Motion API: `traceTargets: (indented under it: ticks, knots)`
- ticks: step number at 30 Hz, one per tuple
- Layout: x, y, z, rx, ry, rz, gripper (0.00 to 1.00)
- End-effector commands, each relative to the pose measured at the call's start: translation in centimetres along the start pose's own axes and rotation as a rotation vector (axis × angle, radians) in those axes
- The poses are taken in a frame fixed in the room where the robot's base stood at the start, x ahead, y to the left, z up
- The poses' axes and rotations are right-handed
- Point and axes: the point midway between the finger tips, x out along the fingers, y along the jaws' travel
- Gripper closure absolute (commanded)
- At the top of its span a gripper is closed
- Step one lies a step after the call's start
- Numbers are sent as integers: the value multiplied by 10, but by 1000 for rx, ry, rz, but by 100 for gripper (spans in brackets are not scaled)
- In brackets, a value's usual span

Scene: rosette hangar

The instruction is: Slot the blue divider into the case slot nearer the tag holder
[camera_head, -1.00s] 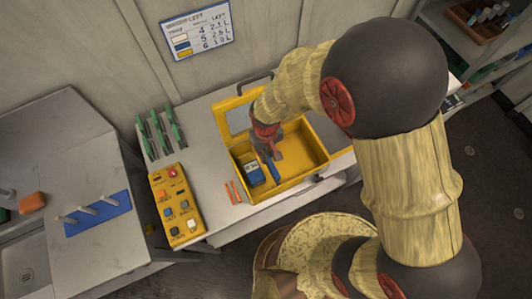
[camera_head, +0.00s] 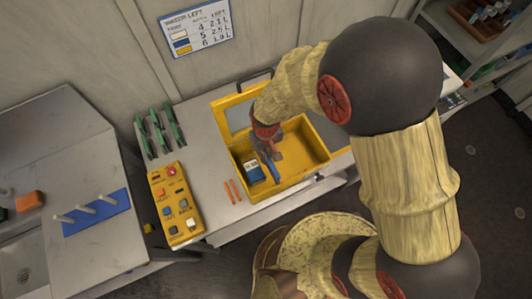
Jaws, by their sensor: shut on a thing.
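A yellow case (camera_head: 312,168) stands open on the worktop, its lid with a window (camera_head: 240,116) leaning up at the back. My gripper (camera_head: 270,152) reaches into the case and is shut on the blue divider (camera_head: 272,168), a thin blue piece that shows below the fingers. The divider is inside the case, right of a blue box with a white label (camera_head: 253,173). My gripper and arm cover part of the case's back. I cannot make out the slots or tell whether the divider sits in one. No tag holder can be clearly identified.
Two orange sticks (camera_head: 232,190) lie left of the case. Beyond them are a yellow button panel (camera_head: 176,205) and several green clamps (camera_head: 159,133). A blue peg board (camera_head: 97,213) lies on the left counter. A chart (camera_head: 197,35) hangs on the wall.

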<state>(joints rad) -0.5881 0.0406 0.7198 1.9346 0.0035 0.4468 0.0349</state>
Motion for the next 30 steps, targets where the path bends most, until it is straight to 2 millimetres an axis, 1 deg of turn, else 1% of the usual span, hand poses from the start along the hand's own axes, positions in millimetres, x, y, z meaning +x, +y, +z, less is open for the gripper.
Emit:
traceTargets:
  ticks: [30]
  knots:
    - [24,0,0,0,0,0,100]
